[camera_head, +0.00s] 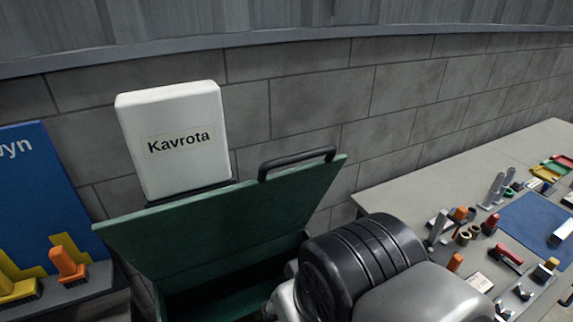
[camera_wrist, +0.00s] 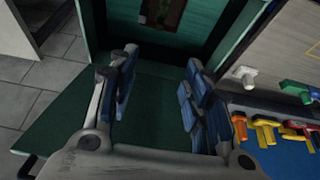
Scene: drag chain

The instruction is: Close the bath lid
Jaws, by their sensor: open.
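The green bath lid (camera_head: 225,218) stands raised and tilted open in the head view, with a black bar handle (camera_head: 297,162) at its upper right edge. Below it, the dark opening of the green bath (camera_head: 215,303) shows; my arm hides the right part. In the wrist view, my gripper (camera_wrist: 161,60) has its two blue-padded fingers spread wide with nothing between them. Green panels (camera_wrist: 155,90) lie beyond and below the fingers. Whether the fingers touch the green surface cannot be told. My gripper's fingers are hidden in the head view.
A white box marked Kavrota (camera_head: 172,142) stands behind the lid against the block wall. A workbench (camera_head: 455,180) with several tools is at the right. A blue board (camera_head: 35,185) with yellow and orange items stands at the left. Grey floor tiles (camera_wrist: 55,75) show clear at left.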

